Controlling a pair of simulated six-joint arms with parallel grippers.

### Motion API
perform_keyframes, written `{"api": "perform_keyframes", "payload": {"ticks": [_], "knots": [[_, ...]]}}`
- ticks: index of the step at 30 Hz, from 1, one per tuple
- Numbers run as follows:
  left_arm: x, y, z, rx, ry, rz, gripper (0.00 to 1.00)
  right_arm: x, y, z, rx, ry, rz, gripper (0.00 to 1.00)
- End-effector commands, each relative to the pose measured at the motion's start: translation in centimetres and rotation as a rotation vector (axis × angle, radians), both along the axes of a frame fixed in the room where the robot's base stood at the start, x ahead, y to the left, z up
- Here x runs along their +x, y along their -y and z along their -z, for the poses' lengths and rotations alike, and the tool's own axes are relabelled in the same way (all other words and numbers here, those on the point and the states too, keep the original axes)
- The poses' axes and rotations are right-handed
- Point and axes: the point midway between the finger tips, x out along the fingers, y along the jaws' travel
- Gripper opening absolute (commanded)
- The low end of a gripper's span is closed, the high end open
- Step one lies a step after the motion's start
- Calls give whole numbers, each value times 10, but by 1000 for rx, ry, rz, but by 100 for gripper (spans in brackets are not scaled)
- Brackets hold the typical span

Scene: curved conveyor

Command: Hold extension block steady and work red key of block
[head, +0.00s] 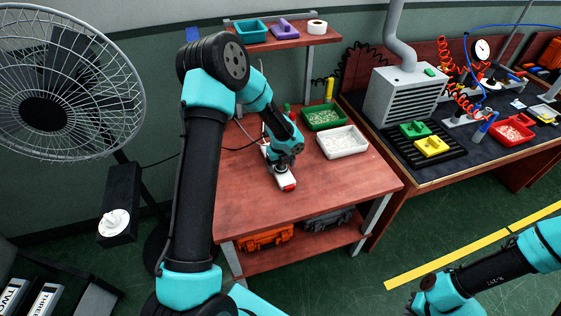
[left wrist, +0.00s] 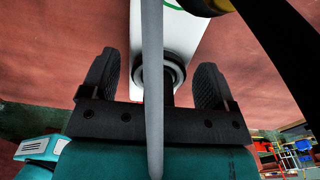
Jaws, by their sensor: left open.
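The white extension block (head: 283,175) lies on the red-brown table, partly hidden by my left arm. Its red key (head: 288,187) shows at the near end. My left gripper (head: 287,156) is above the block, pointing down. In the left wrist view, its two black fingers stand apart (left wrist: 153,75), with part of the white block (left wrist: 188,48) beyond them. A dark round part with a pale ring lies between the fingers. Whether the fingers touch the block cannot be told. My right gripper (head: 421,302) is low at the right, away from the table; its fingers are unclear.
A green bin (head: 324,127) and a white bin (head: 343,156) stand at the table's right back. A shelf (head: 280,42) rises behind. An orange case (head: 266,238) sits below. A fan (head: 45,110) stands left. The table's front is clear.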

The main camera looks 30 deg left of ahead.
Motion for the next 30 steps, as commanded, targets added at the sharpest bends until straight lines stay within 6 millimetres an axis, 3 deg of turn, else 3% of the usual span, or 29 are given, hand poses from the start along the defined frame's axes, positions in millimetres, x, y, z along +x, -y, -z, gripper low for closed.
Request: {"api": "perform_keyframes", "payload": {"ticks": [6, 27, 28, 30], "knots": [[0, 0, 0, 0, 0, 0, 79, 0, 0, 0, 0, 0, 0, 0], [0, 0, -1, 0, 0, 0, 12, 0, 0, 0, 0, 0, 0, 0], [0, 0, -1, 0, 0, 0, 48, 0, 0, 0, 0, 0, 0, 0], [0, 0, -1, 1, 1, 0, 41, 0, 0, 0, 0, 0, 0, 0]]}}
